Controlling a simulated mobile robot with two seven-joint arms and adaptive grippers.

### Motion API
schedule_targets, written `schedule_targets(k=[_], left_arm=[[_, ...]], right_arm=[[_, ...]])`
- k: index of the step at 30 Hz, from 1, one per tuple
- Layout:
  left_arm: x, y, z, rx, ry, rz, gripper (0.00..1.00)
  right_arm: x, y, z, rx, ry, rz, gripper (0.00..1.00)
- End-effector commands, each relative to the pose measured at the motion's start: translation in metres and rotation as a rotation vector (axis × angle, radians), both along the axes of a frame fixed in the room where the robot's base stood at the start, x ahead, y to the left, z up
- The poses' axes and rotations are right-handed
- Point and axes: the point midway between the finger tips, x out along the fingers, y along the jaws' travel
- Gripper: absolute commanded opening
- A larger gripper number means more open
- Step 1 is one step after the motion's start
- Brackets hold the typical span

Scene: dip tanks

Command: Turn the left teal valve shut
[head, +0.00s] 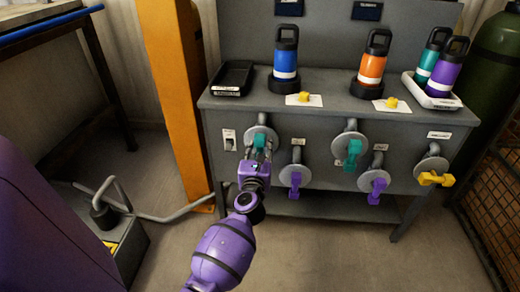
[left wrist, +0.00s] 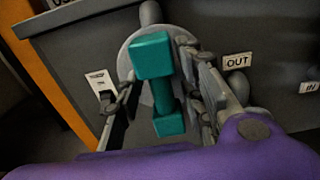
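The left teal valve (head: 260,141) is on the front of the grey bench, at the left end of the valves. Its teal handle (left wrist: 153,58) stands roughly upright in front of a round grey flange in the left wrist view. My left gripper (head: 256,160) reaches up to this valve from below. In the left wrist view its fingers (left wrist: 160,95) are spread on either side of the handle, and a gap shows at the left finger. The gripper covers the lower part of the handle in the head view. My right gripper is not in view.
A second teal valve (head: 353,153), purple valves (head: 295,178) (head: 373,185) and a yellow valve (head: 436,178) sit to the right. A switch (head: 229,140) is just left of the left teal valve. Bottles (head: 286,60) (head: 371,66) stand on the bench. An orange post (head: 176,90) rises at left.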

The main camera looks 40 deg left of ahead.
Motion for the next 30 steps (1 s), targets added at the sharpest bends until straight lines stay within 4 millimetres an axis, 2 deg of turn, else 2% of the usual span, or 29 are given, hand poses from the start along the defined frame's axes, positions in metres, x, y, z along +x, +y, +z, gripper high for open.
schedule_targets(k=[7,15,16,30], left_arm=[[0.001,0.000,0.000,0.001,-0.001,0.000,0.36],[0.001,0.001,0.000,0.001,0.001,0.001,0.02],[0.001,0.001,0.000,0.001,0.001,0.001,0.00],[0.000,0.003,0.000,0.034,0.022,0.005,0.00]], right_arm=[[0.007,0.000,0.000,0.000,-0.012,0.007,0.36],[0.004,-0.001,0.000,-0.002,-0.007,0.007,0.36],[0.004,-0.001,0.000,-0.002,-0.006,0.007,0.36],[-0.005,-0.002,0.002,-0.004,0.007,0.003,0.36]])
